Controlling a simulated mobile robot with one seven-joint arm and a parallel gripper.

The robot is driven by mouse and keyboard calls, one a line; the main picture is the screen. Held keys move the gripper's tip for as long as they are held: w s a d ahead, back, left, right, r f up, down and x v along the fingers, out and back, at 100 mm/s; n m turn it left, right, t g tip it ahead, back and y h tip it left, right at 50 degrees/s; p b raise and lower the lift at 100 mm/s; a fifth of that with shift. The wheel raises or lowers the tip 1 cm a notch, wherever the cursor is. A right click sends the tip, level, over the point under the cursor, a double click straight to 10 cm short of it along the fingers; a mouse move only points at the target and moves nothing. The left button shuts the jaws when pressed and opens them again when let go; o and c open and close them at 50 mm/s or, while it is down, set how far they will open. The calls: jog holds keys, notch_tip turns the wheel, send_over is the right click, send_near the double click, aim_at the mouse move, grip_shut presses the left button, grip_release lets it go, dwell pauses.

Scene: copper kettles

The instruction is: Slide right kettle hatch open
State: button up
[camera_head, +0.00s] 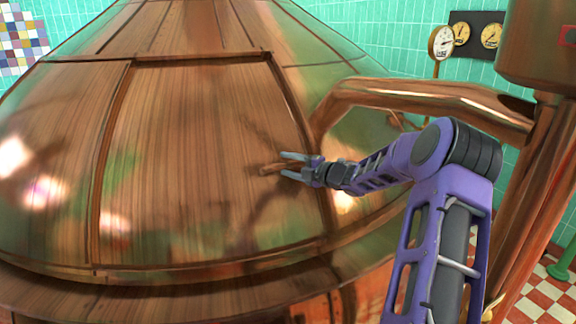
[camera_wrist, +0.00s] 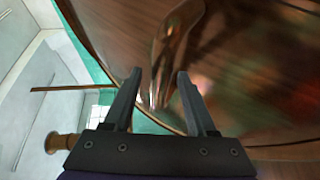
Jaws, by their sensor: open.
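The large copper kettle (camera_head: 60,200) fills most of the head view. Its hatch (camera_head: 190,150) is a broad, slightly curved copper panel that fills its raised frame; no opening shows. A small copper handle (camera_head: 268,168) sits on the right part of the hatch. My gripper (camera_head: 283,165) reaches in from the right, open, with its fingertips at the handle's right end, one above and one below. I cannot tell whether they touch it. In the wrist view my gripper (camera_wrist: 160,74) is open, and a long copper shape (camera_wrist: 174,45), perhaps the handle or a reflection, shows beyond the fingertips.
A thick copper pipe (camera_head: 430,95) runs behind my arm to a vertical copper column (camera_head: 535,190) at the right. Gauges (camera_head: 442,42) stand at the back by the green tiled wall (camera_head: 375,25). Checkered floor (camera_head: 545,292) shows at the lower right.

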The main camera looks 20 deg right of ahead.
jog(key=shift+w, duration=0.15)
jog(key=shift+c, duration=0.2)
grip_shut()
dwell(1.2)
